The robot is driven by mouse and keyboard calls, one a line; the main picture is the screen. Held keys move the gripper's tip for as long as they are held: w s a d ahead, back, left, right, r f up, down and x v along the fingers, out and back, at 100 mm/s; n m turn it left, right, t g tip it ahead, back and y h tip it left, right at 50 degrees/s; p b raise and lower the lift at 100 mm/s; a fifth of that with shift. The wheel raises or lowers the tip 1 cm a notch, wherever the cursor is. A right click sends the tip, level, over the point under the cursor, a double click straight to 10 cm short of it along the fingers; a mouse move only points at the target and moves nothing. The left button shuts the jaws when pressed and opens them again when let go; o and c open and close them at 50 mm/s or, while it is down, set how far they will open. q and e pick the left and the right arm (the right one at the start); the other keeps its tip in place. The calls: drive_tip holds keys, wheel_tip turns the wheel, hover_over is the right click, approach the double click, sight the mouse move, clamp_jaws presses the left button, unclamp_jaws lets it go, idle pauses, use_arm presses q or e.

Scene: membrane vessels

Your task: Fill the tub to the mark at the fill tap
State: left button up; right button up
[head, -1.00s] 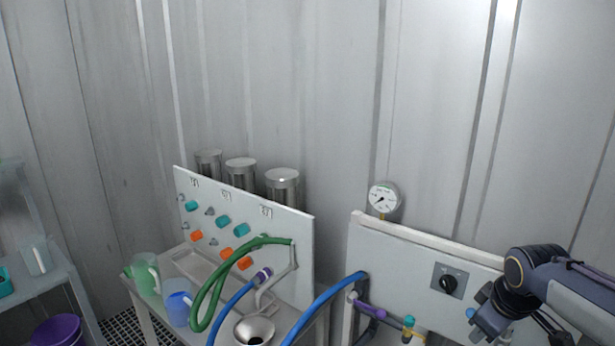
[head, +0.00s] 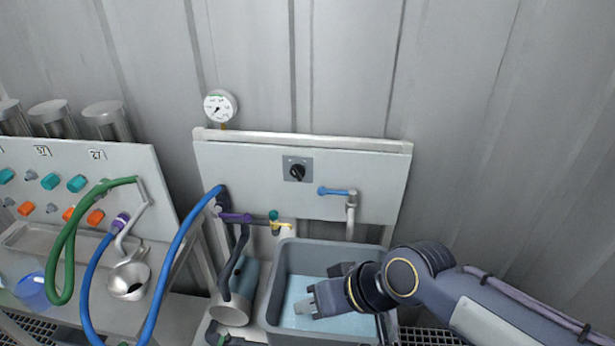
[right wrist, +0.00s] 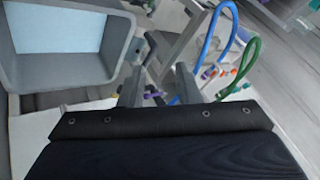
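The grey tub (head: 276,285) stands below the fill tap (head: 351,212) in the head view, and its grey wall also shows in the right wrist view (right wrist: 60,80). A light blue surface fills its inside; I cannot tell whether it is water, and I cannot make out a mark. The tap's blue lever (head: 335,191) points left, and I see no stream from the spout. My right gripper (head: 318,293) is over the tub in the head view. Its two fingers stand apart with nothing between them in the right wrist view (right wrist: 160,88). My left gripper is out of view.
A white panel carries a black knob (head: 297,172), with a gauge (head: 220,106) above. Green (head: 66,250) and blue (head: 168,270) hoses loop farther left.

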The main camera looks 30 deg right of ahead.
drive_tip(key=w+d+m+t+h+b, duration=0.1)
drive_tip(key=w+d+m+t+b, duration=0.2)
drive_tip(key=w, duration=0.4)
drive_tip(key=w+d+m+t+h+b, duration=0.1)
drive_tip(key=w+m+t+h+b, duration=0.1)
drive_tip(key=w+m, duration=0.4)
drive_tip(key=w+d+m+t+h+b, duration=0.1)
drive_tip(key=w+d+m+t+b, duration=0.15)
drive_tip(key=w, duration=0.65)
drive_tip(key=m+g+h+b, duration=0.2)
drive_tip(key=m+h+b, duration=0.3)
drive_tip(key=m+h, duration=0.65)
approach(332, 194)
drive_tip(key=w+a+r, duration=0.1)
drive_tip(key=w+a, duration=0.1)
drive_tip(key=w, duration=0.4)
drive_tip(key=d+m+g+h, duration=0.1)
drive_tip(key=s+d+f+m+g+h+b, duration=0.1)
drive_tip(key=m+h, duration=0.1)
drive_tip(key=d+f+m+g+h, duration=0.1)
drive_tip(key=m, duration=0.1)
drive_tip(key=shift+s+d+f+g+h+b, duration=0.1)
drive_tip(key=shift+s+d+g+h+b, duration=0.15)
drive_tip(key=shift+s+d+g+b, duration=0.1)
drive_tip(key=x, duration=0.6)
drive_tip(key=shift+w+d+p, duration=0.25)
drive_tip(key=shift+d+p, duration=0.05)
drive_tip(key=shift+p, duration=0.05)
clamp_jaws()
